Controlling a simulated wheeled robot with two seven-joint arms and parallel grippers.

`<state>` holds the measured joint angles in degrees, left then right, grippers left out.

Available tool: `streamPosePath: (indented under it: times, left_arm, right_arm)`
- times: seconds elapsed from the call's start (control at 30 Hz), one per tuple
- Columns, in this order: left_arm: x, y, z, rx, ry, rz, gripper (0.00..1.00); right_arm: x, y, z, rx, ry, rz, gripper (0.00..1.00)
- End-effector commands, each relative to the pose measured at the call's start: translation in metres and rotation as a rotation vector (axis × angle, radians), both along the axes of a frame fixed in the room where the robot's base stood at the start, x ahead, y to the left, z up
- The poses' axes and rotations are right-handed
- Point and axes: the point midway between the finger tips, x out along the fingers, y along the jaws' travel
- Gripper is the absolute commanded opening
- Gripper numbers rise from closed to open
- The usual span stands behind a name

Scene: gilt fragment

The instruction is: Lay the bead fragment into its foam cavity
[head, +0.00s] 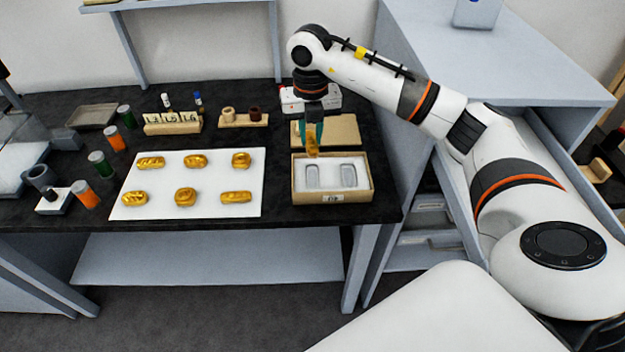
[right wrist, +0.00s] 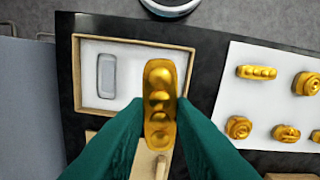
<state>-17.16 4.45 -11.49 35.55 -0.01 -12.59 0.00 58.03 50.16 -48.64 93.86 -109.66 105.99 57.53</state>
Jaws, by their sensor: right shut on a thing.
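My right gripper (head: 313,134) is shut on a gold fragment with a row of rounded bumps, the bead fragment (head: 312,147). It also shows upright between the teal fingers in the right wrist view (right wrist: 160,90). The gripper holds it above the back left part of an open tan box (head: 332,198). The box has white foam (head: 330,164) with two grey elongated cavities, a left one (head: 312,177) and a right one (head: 348,175). Both look empty. In the right wrist view one cavity (right wrist: 107,76) shows, and the fragment hides the other. My left gripper is not in view.
A white sheet (head: 215,212) with several gold fragments lies left of the box. A tan lid or board (head: 345,130) lies behind the box. Small wooden racks (head: 240,121) and coloured jars (head: 115,138) stand further left. A grey cabinet (head: 410,140) bounds the right.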

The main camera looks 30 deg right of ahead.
Motion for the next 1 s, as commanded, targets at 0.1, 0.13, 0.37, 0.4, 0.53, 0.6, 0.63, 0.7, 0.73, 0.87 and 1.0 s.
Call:
streamPosePath:
  times: [0.1,0.13,0.37,0.4,0.53,0.6,0.63,0.7,0.73,0.87,1.0]
  left_arm:
    - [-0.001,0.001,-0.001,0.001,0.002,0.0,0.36]
    - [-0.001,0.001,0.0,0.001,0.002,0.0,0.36]
    - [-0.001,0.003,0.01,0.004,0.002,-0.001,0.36]
    - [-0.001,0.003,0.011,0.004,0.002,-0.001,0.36]
    - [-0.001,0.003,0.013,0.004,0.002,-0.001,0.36]
    - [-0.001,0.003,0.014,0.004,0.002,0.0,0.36]
    - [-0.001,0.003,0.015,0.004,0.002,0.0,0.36]
    - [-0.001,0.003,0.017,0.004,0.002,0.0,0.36]
    - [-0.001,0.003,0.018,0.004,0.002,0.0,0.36]
    - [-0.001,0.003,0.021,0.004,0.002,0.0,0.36]
    - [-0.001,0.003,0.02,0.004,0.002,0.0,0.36]
  right_arm:
    - [0.001,-0.005,-0.005,0.0,0.004,-0.105,0.01]
    - [0.001,-0.005,-0.007,-0.001,0.005,-0.118,0.01]
    - [0.001,-0.005,-0.047,0.0,0.008,-0.135,0.01]
    - [0.001,-0.005,-0.053,0.0,0.008,-0.134,0.01]
    - [0.002,-0.005,-0.065,0.0,0.004,-0.134,0.01]
    - [0.001,-0.005,-0.07,0.0,0.004,-0.133,0.01]
    - [0.001,-0.005,-0.073,0.0,0.006,-0.133,0.01]
    - [0.001,-0.005,-0.081,0.0,0.007,-0.133,0.01]
    - [0.001,-0.005,-0.086,0.0,0.008,-0.134,0.01]
    - [0.001,-0.005,-0.102,0.0,0.006,-0.132,0.01]
    - [0.002,-0.005,-0.104,0.001,0.003,-0.131,0.01]
